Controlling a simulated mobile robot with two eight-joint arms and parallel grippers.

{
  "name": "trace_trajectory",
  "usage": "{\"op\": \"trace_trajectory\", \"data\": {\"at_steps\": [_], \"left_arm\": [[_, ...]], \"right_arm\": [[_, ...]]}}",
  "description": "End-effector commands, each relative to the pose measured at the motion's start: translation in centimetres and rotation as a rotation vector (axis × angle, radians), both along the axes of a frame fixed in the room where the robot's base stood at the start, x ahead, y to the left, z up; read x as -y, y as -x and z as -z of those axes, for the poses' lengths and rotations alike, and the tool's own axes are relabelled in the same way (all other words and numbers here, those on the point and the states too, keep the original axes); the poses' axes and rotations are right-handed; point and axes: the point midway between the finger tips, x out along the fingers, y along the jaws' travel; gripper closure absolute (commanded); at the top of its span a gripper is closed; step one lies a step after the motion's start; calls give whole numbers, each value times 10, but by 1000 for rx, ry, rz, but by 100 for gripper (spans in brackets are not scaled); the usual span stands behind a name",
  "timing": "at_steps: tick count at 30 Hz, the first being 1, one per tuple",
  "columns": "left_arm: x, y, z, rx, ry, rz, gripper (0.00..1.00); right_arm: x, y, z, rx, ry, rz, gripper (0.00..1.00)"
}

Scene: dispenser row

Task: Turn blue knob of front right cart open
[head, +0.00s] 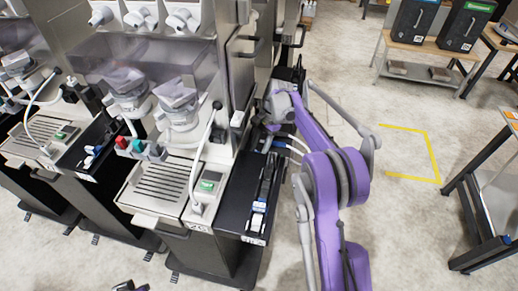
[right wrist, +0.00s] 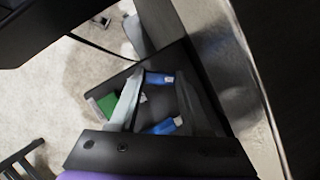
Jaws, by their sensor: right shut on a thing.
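The front right cart (head: 163,185) is a steel dispenser with a drip grate and a black side shelf. My right gripper (head: 272,122) reaches to the far right side of this cart; its fingertips are mostly hidden in the head view. A small blue part (head: 279,143) shows just below it. In the right wrist view my right gripper (right wrist: 160,103) has its grey fingers around blue pieces with pale ends, one blue piece (right wrist: 160,78) above and another (right wrist: 164,126) below. It is shut on the blue knob; the exact contact is hard to see.
Red (head: 122,143) and teal (head: 138,146) knobs sit at the cart's left. More dispensers stand to the left. A bench with black boxes (head: 412,20) stands at the back right. Open floor with a yellow outline (head: 428,155) lies right. A small dark piece at the bottom edge is unclear.

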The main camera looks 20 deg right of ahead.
Motion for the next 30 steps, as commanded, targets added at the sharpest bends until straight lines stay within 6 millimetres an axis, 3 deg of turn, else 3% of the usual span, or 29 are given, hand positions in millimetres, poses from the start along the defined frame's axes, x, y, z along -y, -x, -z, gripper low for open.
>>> {"op": "trace_trajectory", "data": {"at_steps": [12,28,29,30], "left_arm": [[0,-1,-3,1,0,0,100],[0,-1,-3,1,0,0,100],[0,-1,-3,1,0,0,100],[0,-1,-3,1,0,0,100]], "right_arm": [[0,-2,0,1,1,-182,100],[0,-1,0,1,2,-204,100],[0,-1,0,1,2,-204,51],[0,-1,0,1,2,-204,44]]}}
